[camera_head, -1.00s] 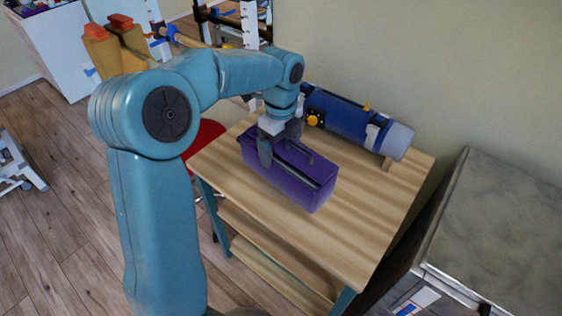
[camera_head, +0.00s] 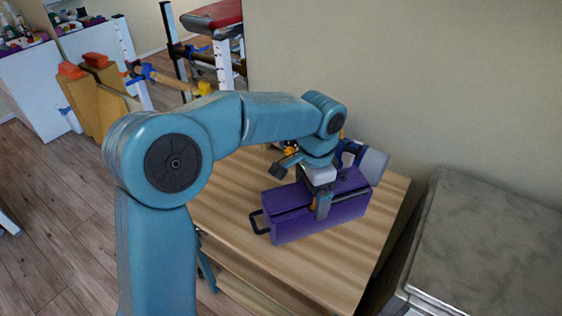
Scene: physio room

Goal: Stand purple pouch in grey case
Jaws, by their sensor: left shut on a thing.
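The purple pouch (camera_head: 290,228), a long box-like shape with a dark loop handle at its left end, is at the wooden table in the head view. My left gripper (camera_head: 322,205) reaches down onto it from above and is shut on it near its middle. The pouch lies on its long side, level rather than upright. I cannot tell whether it touches the tabletop or hangs just above it. I cannot make out a grey case for certain. My right gripper is not in view.
The wooden table (camera_head: 335,267) has bare room in front of the pouch. A blue cylinder with a pale end (camera_head: 372,163) lies behind the pouch, partly hidden. A grey-topped cabinet (camera_head: 490,245) stands at the right. A wall is behind. Wooden floor (camera_head: 60,210) is open at the left.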

